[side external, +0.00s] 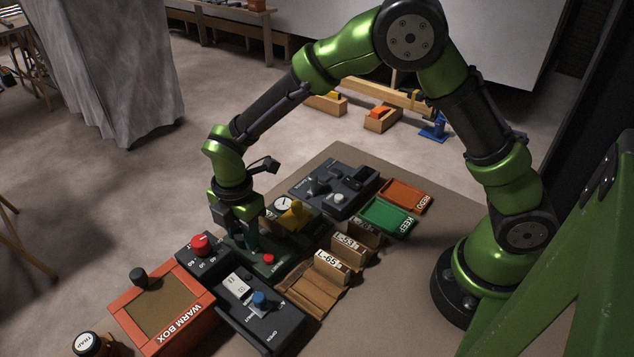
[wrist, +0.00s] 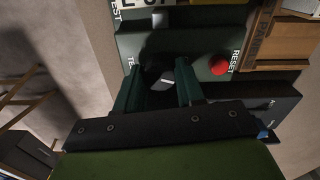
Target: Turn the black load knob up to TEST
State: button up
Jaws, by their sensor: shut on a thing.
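The black load knob (wrist: 166,77) shows in the wrist view on a dark green tester (wrist: 203,45), with a pale pointer mark on its top. My gripper (wrist: 157,88) has its two green fingers on either side of the knob and is shut on it. A partly hidden label starting "TE" is beside the left finger. A red button (wrist: 219,65) marked RESET sits to the right of the knob. In the side view my gripper (side external: 247,246) points down at the tester, next to the red button (side external: 268,259). The knob is hidden there by the fingers.
A black box with a red knob (side external: 200,245) and the orange WARM BOX (side external: 196,310) stand at the left. A box with a blue knob (side external: 260,298) is in front. Label blocks (side external: 331,266), a green KEEP tray (side external: 388,217) and an orange REDO tray (side external: 405,194) lie to the right.

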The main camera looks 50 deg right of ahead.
jog(key=m, duration=0.4)
jog(key=shift+m, duration=0.3)
jog(key=m, duration=0.3)
jog(key=shift+m, duration=0.4)
jog(key=m, duration=0.3)
jog(key=shift+m, duration=0.3)
jog(key=m, duration=0.4)
jog(key=shift+w+m, duration=0.1)
jog(key=shift+m, duration=0.2)
jog(key=m, duration=1.1)
jog(key=shift+m, duration=2.1)
